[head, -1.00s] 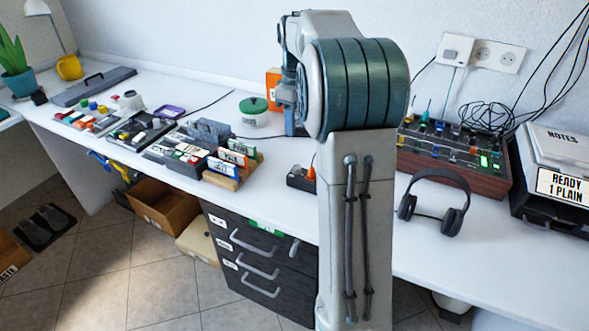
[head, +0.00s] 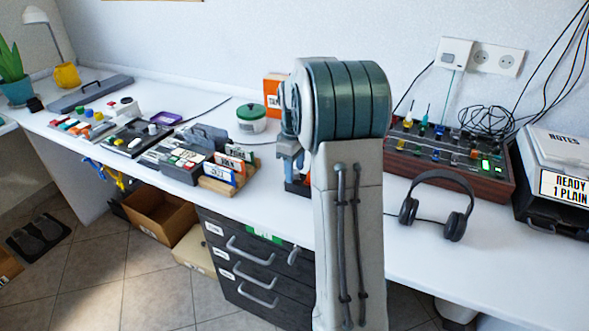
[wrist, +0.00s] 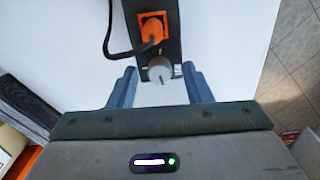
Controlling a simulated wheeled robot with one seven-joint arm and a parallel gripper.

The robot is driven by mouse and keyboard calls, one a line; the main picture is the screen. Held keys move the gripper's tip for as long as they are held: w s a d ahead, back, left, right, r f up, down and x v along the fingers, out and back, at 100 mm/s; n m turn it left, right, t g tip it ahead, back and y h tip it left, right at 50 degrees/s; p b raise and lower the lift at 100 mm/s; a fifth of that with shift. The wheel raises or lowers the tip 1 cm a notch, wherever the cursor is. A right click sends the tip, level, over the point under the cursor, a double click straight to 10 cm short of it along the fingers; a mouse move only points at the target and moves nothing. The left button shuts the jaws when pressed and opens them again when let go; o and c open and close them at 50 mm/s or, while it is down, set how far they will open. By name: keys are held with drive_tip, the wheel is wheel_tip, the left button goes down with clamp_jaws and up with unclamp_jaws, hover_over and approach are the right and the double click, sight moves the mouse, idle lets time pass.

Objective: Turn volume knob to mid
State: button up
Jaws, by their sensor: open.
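In the wrist view a small black box (wrist: 172,51) holds an orange plug (wrist: 151,28) with a dark cable. A grey round knob (wrist: 159,69) with a pale pointer mark sits at the box's near end. My gripper (wrist: 157,73) is open, with one blue-grey finger on each side of the knob and a gap between. I cannot tell its height over the knob. In the head view my gripper (head: 290,152) is partly hidden behind my arm. The black box (head: 294,187) shows below it on the white desk, mostly covered by my arm.
Headphones (head: 437,202) and a wood-sided mixer (head: 452,176) lie right of my arm. A rack of labelled cases (head: 222,180), a green-lidded tub (head: 251,118) and an orange box (head: 273,92) stand to the left. Drawers (head: 252,262) are below the desk.

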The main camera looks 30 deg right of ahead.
drive_tip(key=shift+c, duration=0.4)
clamp_jaws()
drive_tip(key=shift+m+p, duration=0.3)
drive_tip(key=m+p, duration=0.2)
drive_tip(key=m, duration=0.1)
drive_tip(key=shift+r+m, duration=0.1)
drive_tip(key=shift+m, duration=0.3)
drive_tip(key=m+p, duration=0.2)
drive_tip(key=m, duration=0.3)
drive_tip(key=shift+m+p, duration=0.3)
drive_tip(key=m+p, duration=0.2)
drive_tip(key=m, duration=0.3)
drive_tip(key=shift+d+m+p, duration=0.1)
drive_tip(key=shift+m+p, duration=0.8)
drive_tip(key=shift+m, duration=1.4)
